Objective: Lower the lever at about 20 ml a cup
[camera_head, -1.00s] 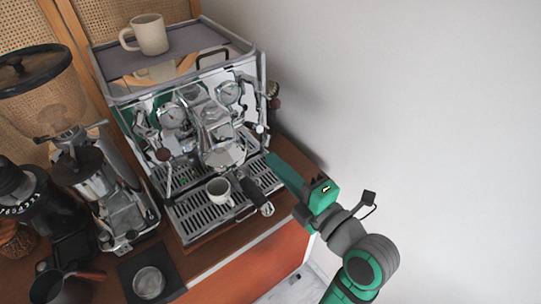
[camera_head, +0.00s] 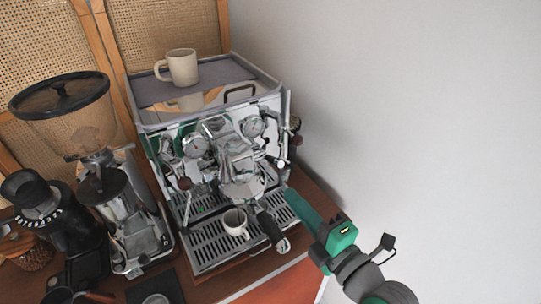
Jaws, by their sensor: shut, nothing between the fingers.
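The chrome espresso machine (camera_head: 205,165) stands on the wooden counter, with two gauges and a central brew group (camera_head: 238,170). A black-handled portafilter (camera_head: 270,228) sticks out from the group. Thin levers and knobs show at the group's right, around a pale knob (camera_head: 281,163); I cannot tell clearly which is the brew lever. My green gripper (camera_head: 291,194) is shut and empty, its tip just right of the group and portafilter; contact with the machine cannot be told.
A beige mug (camera_head: 179,67) stands on the machine's top. A grinder with a dark hopper (camera_head: 68,110) and a black grinder (camera_head: 45,210) stand to the left. A dark mat (camera_head: 165,285) lies in front. The white wall closes off the right side, with free air before it.

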